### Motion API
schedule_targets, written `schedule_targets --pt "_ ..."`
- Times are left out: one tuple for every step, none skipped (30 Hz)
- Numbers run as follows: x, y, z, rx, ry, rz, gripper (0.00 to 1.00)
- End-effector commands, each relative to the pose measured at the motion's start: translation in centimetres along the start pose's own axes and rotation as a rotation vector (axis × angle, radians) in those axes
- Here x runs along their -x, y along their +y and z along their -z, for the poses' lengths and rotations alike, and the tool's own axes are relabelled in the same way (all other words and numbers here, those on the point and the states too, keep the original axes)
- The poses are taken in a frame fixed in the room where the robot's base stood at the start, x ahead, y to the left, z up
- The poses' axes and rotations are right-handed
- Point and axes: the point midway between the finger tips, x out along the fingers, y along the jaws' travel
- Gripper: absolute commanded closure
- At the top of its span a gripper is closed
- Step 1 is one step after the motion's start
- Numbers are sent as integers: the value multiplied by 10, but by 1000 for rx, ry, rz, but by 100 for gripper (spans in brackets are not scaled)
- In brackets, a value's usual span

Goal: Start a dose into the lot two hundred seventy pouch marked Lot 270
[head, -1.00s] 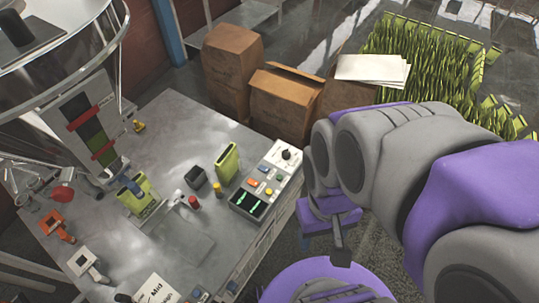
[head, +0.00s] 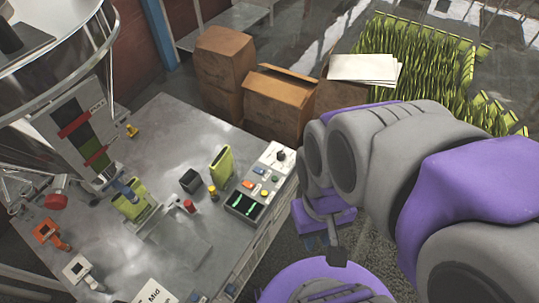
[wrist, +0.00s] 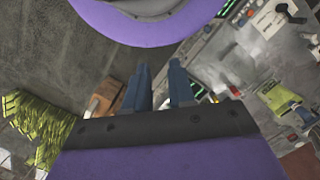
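A green pouch (head: 131,203) stands at the filler's outlet below the hopper (head: 55,60). Another green pouch (head: 221,166) stands upright between a black cube (head: 190,181) and the control panel (head: 262,180). No lot marking is legible on either pouch. The panel has coloured buttons, a dark knob (head: 281,155) and green-lit displays (head: 244,205). The panel also shows in the wrist view (wrist: 270,18). My gripper (wrist: 160,88) has two blue fingers apart with nothing between them. In the head view my arm's end hangs right of the table, apart from the panel.
Many green pouches (head: 425,60) stand on the floor at the back right. A red-capped item (head: 190,206) and a yellow one (head: 213,192) stand near the cube.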

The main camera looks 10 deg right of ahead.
Motion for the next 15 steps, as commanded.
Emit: schedule_targets --pt "0 0 0 0 0 0 81" --pt "0 0 0 0 0 0 84" --pt "0 0 0 0 0 0 88" --pt "0 0 0 0 0 0 91" --pt "0 0 0 0 0 0 94" --pt "0 0 0 0 0 0 98" --pt "0 0 0 0 0 0 100" --pt "0 0 0 0 0 0 100" --pt "0 0 0 0 0 0 100" --pt "0 0 0 0 0 0 100" --pt "0 0 0 0 0 0 100" --pt "0 0 0 0 0 0 100" --pt "0 0 0 0 0 0 100" --pt "0 0 0 0 0 0 100" --pt "0 0 0 0 0 0 100"
